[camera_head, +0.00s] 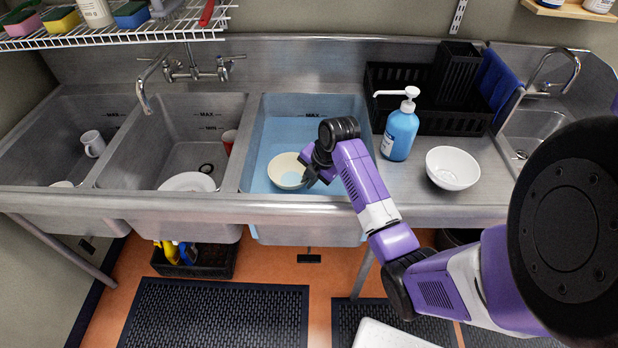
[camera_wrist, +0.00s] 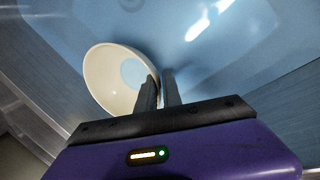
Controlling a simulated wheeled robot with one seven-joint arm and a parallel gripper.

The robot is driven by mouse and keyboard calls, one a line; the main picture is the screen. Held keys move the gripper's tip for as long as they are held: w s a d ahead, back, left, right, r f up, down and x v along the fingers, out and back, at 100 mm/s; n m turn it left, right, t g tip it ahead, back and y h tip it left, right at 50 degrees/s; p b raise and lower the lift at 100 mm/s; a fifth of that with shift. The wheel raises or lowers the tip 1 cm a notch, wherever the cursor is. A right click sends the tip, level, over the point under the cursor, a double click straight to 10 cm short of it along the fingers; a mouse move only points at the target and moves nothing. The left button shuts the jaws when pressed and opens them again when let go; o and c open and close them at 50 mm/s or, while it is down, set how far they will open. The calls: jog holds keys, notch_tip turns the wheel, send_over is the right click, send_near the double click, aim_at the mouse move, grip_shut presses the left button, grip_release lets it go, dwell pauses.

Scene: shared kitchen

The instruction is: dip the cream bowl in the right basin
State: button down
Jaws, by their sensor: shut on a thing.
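The cream bowl (camera_head: 287,171) is inside the right basin (camera_head: 283,112), which looks filled with light blue water. My gripper (camera_head: 308,175) reaches in from the right and is shut on the bowl's right rim. In the wrist view the fingers (camera_wrist: 161,84) pinch the edge of the cream bowl (camera_wrist: 104,90). The bowl is open side up and looks slightly tilted. A pale blue patch shows in its bottom, which looks like water.
A blue soap bottle (camera_head: 401,130) and a white bowl (camera_head: 452,168) stand on the counter to the right, before a black rack (camera_head: 400,78). The middle basin holds a white plate (camera_head: 187,182) and a red mug (camera_head: 229,140). A faucet (camera_head: 146,98) is mounted behind.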

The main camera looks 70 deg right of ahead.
notch_tip(320, 180, down, 7)
jog(key=b, duration=0.4)
jog(key=shift+f, duration=0.15)
jog(key=shift+w+d+b, duration=0.1)
jog(key=shift+w+b, duration=0.1)
jog(key=shift+b, duration=0.25)
dwell(6.5)
